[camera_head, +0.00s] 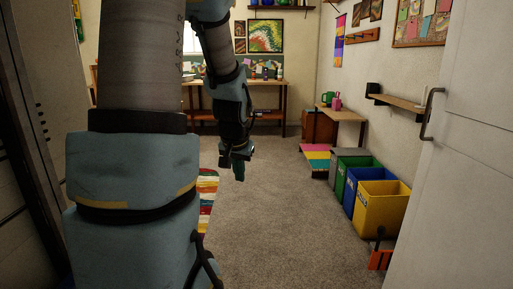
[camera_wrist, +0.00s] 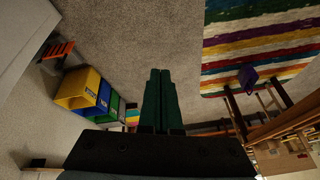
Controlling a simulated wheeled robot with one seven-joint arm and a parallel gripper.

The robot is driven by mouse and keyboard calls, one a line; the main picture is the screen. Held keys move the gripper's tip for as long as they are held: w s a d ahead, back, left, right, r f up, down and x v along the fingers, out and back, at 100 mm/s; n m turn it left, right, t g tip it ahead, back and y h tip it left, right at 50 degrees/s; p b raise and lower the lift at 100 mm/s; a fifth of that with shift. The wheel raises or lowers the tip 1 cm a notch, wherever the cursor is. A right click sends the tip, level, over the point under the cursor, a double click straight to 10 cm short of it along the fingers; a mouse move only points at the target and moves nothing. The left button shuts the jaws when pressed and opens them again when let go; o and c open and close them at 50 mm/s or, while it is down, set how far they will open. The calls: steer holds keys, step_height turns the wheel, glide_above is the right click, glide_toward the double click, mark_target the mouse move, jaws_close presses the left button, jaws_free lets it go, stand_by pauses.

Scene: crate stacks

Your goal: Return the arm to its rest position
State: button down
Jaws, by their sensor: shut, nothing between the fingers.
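My arm stands large on the left of the head view, and its forearm hangs down near the middle. My gripper (camera_head: 239,170) points downward over the carpet, apart from everything around it. In the wrist view, my gripper (camera_wrist: 162,80) shows two dark green fingers side by side, shut with nothing between them. Part of the room behind the arm is hidden in the head view.
Several bins, including a yellow bin (camera_head: 381,213), line the right wall. A white door (camera_head: 463,180) stands at the right edge. A striped rug (camera_wrist: 255,50) lies on the left floor in the head view. The carpet (camera_head: 275,215) between is clear. A desk (camera_head: 270,88) stands at the back.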

steer(key=s+a+f+n+g+p, duration=0.1)
steer(key=s+g, duration=0.1)
steer(key=s, duration=0.5)
steer(key=s+a+f+n+g, duration=0.1)
steer(key=s+n, duration=0.1)
steer(key=s, duration=0.5)
step_height(320, 180, up, 16)
steer(key=p, duration=1.6)
steer(key=shift+w+r+m, duration=0.15)
steer(key=shift+w+m, duration=0.05)
steer(key=shift+m, duration=0.1)
